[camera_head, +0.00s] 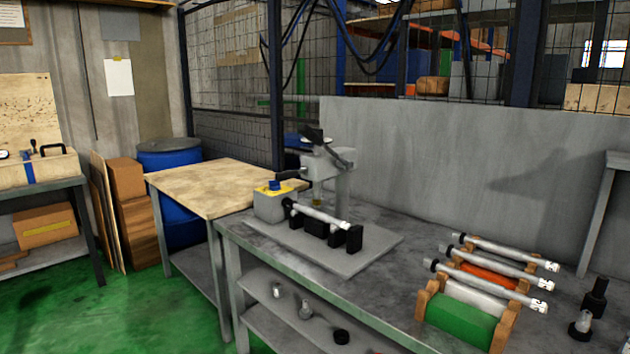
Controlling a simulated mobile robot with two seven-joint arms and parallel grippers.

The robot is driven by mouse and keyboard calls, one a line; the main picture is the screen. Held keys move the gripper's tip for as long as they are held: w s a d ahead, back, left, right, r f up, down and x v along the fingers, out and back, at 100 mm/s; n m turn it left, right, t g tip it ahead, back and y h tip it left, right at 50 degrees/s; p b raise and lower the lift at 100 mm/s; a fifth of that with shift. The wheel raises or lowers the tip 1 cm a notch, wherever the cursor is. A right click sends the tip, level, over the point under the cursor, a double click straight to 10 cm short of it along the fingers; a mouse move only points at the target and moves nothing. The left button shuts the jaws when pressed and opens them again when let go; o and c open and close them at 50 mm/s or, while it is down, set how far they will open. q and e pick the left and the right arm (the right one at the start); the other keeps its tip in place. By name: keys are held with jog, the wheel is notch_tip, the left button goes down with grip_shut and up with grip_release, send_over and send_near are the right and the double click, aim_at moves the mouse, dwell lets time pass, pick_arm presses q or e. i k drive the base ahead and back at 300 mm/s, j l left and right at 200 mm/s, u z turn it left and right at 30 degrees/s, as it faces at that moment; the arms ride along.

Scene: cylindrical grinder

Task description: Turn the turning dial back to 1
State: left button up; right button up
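A grey bench machine (327,165) stands on a flat grey base plate on the metal workbench, with dark handles at its top. A small grey box (270,207) sits at its left, with a blue and yellow part (273,186) on top. This part may be the turning dial, but it is too small to read any number or its setting. A metal shaft (318,214) lies tilted across black supports (315,228) in front of the machine. Neither of my grippers is in view.
The workbench (375,290) holds a rack (455,317) with several metal shafts at right, and small dark parts (595,297) beyond it. A wooden-topped table (205,180) adjoins at left. A grey panel (450,170) stands behind. Green floor is open at lower left.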

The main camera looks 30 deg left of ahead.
aim_at(274, 185)
jog(key=i+j+z, duration=0.1)
jog(key=j+z, duration=0.3)
jog(key=j, duration=0.35)
jog(key=j+z, duration=0.4)
jog(key=j, duration=0.9)
jog(key=k+j+z, duration=0.1)
jog(key=j, duration=0.5)
jog(key=j+z, duration=0.1)
jog(key=j, duration=0.5)
jog(key=k+j, duration=0.1)
jog(key=j, duration=0.45)
